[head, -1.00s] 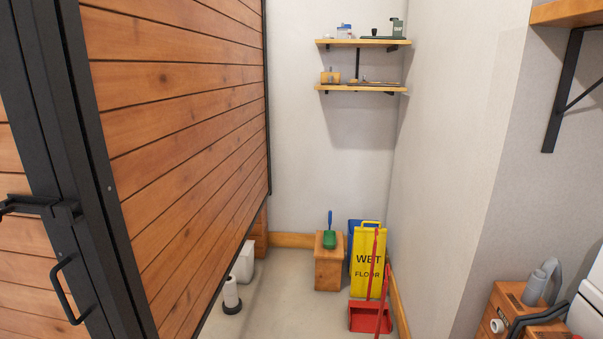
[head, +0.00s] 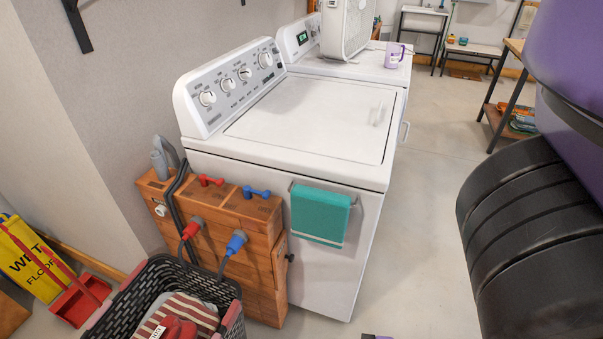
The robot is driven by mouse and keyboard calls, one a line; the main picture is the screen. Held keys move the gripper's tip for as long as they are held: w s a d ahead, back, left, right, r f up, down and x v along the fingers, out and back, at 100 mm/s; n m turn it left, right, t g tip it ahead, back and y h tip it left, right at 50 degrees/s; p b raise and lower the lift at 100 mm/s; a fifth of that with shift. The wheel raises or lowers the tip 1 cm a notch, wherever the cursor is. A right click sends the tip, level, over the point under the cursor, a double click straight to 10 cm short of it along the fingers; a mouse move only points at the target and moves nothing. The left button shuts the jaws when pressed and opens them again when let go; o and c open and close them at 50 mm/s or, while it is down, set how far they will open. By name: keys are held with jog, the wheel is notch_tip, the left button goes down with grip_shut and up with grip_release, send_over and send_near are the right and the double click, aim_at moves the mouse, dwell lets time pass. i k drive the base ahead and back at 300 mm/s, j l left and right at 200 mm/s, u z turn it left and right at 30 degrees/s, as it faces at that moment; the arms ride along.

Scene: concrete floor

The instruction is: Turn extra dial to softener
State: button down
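A white top-loading washer (head: 300,118) stands against the wall in the head view, its lid shut. Its slanted control panel (head: 190,88) at the back carries several round white dials in a row. The nearest dial (head: 207,98) is at the panel's left end, and the farthest dial (head: 265,59) is near its right end. The labels are too small to read, so I cannot tell which is the extra dial or where it points.
A wooden box with red and blue valves (head: 250,207) and a laundry basket (head: 235,318) stand left of the washer. A second white machine (head: 375,65) bears a fan (head: 347,25) and a mug (head: 394,54). The floor right of the washer is clear.

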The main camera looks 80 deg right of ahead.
aim_at(242, 74)
jog(key=z, duration=1.5)
